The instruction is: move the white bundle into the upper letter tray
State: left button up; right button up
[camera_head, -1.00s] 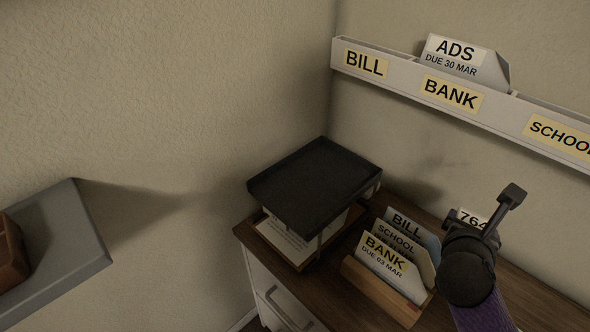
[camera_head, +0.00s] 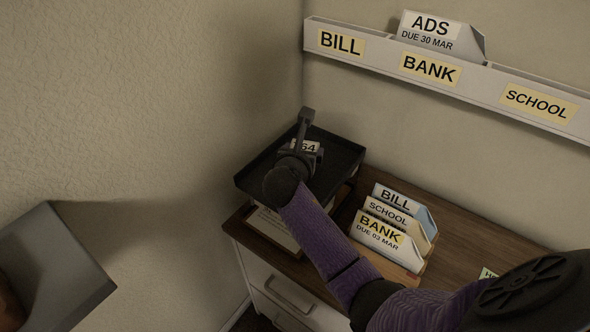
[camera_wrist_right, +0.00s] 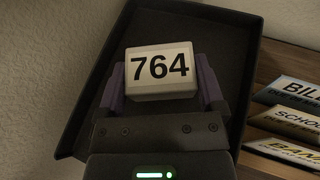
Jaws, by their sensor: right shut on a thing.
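The white bundle, labelled 764, is a small block (camera_wrist_right: 160,71) held between the fingers of my right gripper (camera_wrist_right: 162,88) in the right wrist view. In the head view the bundle (camera_head: 307,146) shows only in part behind my right gripper (camera_head: 303,148), over the upper letter tray. The upper letter tray (camera_head: 343,150) is black and empty apart from what my gripper and arm cover; it also shows in the right wrist view (camera_wrist_right: 238,50). I cannot tell whether the bundle touches the tray floor. My left gripper is out of view.
A lower tray with papers (camera_head: 272,228) sits under the upper tray. A wooden holder with BILL, SCHOOL and BANK envelopes (camera_head: 385,240) stands to the right on the desk (camera_head: 465,238). A wall rack (camera_head: 385,66) holds an ADS envelope (camera_head: 441,36). A grey shelf (camera_head: 65,265) is at left.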

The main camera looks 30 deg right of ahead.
notch_tip(320, 180, down, 4)
jog(key=shift+r+b, duration=0.2)
jog(key=shift+b, duration=0.55)
jog(key=o, duration=0.7)
jog(key=shift+o, duration=0.2)
jog(key=shift+r, duration=0.1)
jog(key=p+v, duration=0.3)
jog(key=v, duration=0.4)
jog(key=shift+r+p, duration=0.15)
jog(key=shift+p, duration=0.2)
jog(key=p+v, duration=0.1)
jog(key=v, duration=0.3)
jog(key=shift+s+a, duration=0.4)
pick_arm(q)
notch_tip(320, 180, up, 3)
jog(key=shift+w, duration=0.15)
